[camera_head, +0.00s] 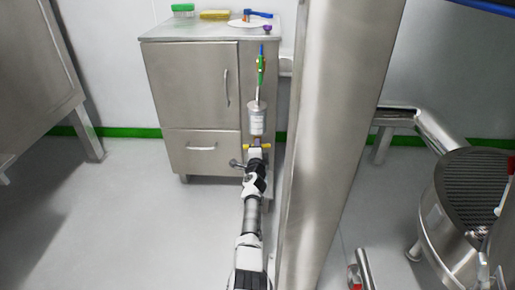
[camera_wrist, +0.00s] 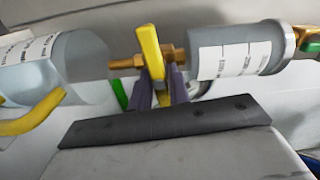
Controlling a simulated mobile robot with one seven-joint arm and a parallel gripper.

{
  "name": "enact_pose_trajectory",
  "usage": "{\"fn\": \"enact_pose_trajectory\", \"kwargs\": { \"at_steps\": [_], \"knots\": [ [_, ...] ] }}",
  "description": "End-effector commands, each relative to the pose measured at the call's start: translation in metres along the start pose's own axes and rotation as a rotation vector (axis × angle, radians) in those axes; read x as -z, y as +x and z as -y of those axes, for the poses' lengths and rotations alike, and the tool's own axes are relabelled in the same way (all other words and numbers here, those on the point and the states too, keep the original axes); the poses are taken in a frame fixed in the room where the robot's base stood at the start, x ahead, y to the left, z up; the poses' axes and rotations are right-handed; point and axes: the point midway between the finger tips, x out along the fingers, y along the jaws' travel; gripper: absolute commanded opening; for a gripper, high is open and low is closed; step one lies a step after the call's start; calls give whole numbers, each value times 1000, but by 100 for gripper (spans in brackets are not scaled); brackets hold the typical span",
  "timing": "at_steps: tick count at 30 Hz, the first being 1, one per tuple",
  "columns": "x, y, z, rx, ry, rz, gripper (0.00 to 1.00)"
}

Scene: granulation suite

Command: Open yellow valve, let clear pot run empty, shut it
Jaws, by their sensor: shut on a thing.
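My gripper (camera_wrist: 162,86) is shut on the yellow valve handle (camera_wrist: 152,48), with its two dark fingers on either side of it. The handle lies across the brass valve body (camera_wrist: 176,55). The brass body joins a pot with a white marked label (camera_wrist: 235,52) on the right to a see-through pot (camera_wrist: 82,57) on the left. In the head view the yellow handle (camera_head: 266,147) shows just beyond my gripper (camera_head: 256,152), below a grey labelled pot (camera_head: 257,118). I cannot tell the liquid level in either pot.
A steel cabinet (camera_head: 195,90) stands behind the valve. On its top are a green brush (camera_head: 183,10), a yellow sponge (camera_head: 215,14) and a white plate (camera_head: 243,23). A steel post (camera_head: 340,130) rises close to the right of my arm. Floor to the left is clear.

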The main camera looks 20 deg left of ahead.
Motion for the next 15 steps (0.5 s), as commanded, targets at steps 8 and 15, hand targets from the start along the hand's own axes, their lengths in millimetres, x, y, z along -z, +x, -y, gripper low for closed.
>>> {"fn": "enact_pose_trajectory", "kwargs": {
  "at_steps": [8, 15],
  "knots": [
    [0, 1, 1, 2, 99, -1, 0],
    [0, 1, 2, 3, 121, -1, 0]
  ]
}}
